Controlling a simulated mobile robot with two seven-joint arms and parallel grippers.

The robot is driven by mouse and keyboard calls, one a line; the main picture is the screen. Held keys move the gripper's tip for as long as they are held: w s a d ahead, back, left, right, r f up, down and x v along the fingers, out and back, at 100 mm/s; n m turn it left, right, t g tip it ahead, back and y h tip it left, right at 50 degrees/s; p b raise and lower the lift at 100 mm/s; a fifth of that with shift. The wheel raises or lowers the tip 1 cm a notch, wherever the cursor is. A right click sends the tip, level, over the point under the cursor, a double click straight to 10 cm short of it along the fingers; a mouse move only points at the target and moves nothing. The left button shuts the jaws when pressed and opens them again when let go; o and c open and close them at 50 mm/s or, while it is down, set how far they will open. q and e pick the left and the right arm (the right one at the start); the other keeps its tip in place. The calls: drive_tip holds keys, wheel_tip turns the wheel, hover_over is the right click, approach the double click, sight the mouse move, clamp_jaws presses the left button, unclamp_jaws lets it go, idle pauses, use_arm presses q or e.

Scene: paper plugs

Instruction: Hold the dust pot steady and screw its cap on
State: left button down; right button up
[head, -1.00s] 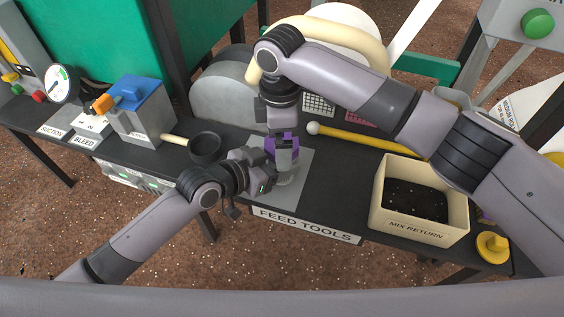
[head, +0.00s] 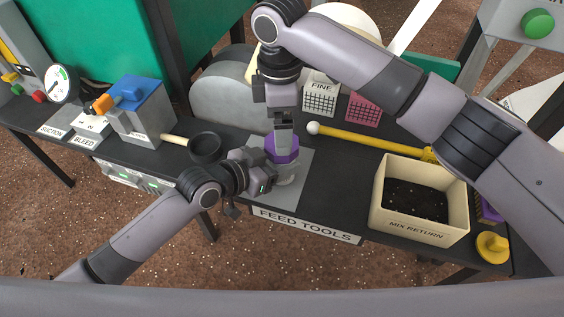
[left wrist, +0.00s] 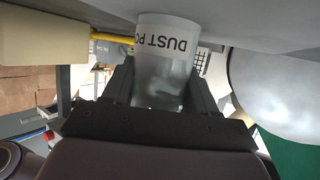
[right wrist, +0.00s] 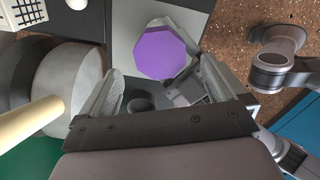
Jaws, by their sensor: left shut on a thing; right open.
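The dust pot (head: 288,172) is a pale, clear pot standing on a grey mat (head: 303,165). Its "DUST PO" lettering shows in the left wrist view (left wrist: 172,45). My left gripper (head: 272,170) is shut on the pot from the left side. The purple eight-sided cap (head: 284,149) sits on top of the pot; how far it is screwed down cannot be told. My right gripper (head: 284,122) points down just above the cap, open and empty. In the right wrist view the cap (right wrist: 163,52) lies beyond the parted fingers.
A cream mix return bin (head: 378,212) of dark soil stands to the right. A yellow rod (head: 370,139) lies behind, near a white "FINE" basket (head: 320,98). A black cup with a pale handle (head: 205,147) is at the left. Bench between mat and bin is clear.

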sight(282, 160)
use_arm(q)
drive_tip(key=shift+f, duration=0.1)
use_arm(e)
wheel_tip(282, 160, up, 4)
drive_tip(key=shift+f, duration=0.25)
drive_tip(key=shift+f, duration=0.1)
drive_tip(key=shift+f, duration=4)
drive_tip(key=c, duration=1.1)
drive_tip(key=o, duration=1.1)
